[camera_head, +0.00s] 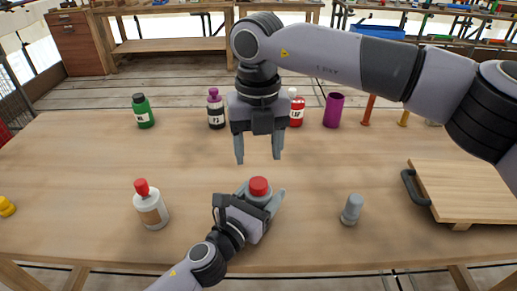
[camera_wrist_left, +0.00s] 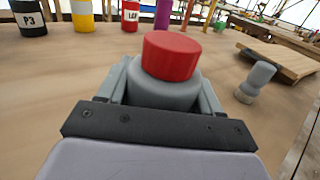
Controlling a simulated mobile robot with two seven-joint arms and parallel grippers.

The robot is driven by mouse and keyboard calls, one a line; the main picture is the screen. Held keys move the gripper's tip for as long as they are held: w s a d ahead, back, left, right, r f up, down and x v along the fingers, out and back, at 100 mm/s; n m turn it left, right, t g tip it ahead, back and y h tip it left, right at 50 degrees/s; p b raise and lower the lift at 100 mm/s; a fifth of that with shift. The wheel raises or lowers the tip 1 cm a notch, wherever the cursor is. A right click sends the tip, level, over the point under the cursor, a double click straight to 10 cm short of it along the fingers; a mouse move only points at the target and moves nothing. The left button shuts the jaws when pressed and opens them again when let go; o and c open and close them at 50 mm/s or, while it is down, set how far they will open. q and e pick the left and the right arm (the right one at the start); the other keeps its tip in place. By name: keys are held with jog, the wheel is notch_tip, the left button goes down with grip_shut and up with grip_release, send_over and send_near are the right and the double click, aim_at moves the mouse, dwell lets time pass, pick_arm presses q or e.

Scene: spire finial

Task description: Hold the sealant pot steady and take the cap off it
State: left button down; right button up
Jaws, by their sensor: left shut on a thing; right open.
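The sealant pot is a grey round body (camera_wrist_left: 150,92) with a red cap (camera_head: 259,187) on top, standing upright on the table near the front middle. The cap also shows large in the left wrist view (camera_wrist_left: 171,56), seated on the pot. My left gripper (camera_head: 262,197) is shut on the pot's body from the near side, a finger on each side. My right gripper (camera_head: 259,158) is open and empty, pointing down above the table, behind and higher than the pot. The lower part of the pot is hidden by my left gripper.
A white bottle with a red top (camera_head: 151,205) stands left of the pot, a grey peg-like piece (camera_head: 351,209) right. Green (camera_head: 143,112), dark purple-capped (camera_head: 216,110) and red (camera_head: 296,109) bottles and a purple cup (camera_head: 333,111) line the back. A wooden board (camera_head: 465,190) lies far right.

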aim_at(258, 183)
jog(key=m, duration=1.5)
jog(key=shift+f+m, duration=0.1)
jog(key=shift+m, duration=0.2)
jog(key=shift+f, duration=3.95)
jog(key=c, duration=1.1)
jog(key=n, duration=1.9)
jog(key=shift+r+n, duration=0.1)
jog(key=shift+n, duration=0.2)
jog(key=n, duration=1.5)
jog(key=shift+n, duration=0.4)
jog(key=n, duration=0.4)
jog(key=shift+n, duration=0.3)
jog(key=n, duration=0.3)
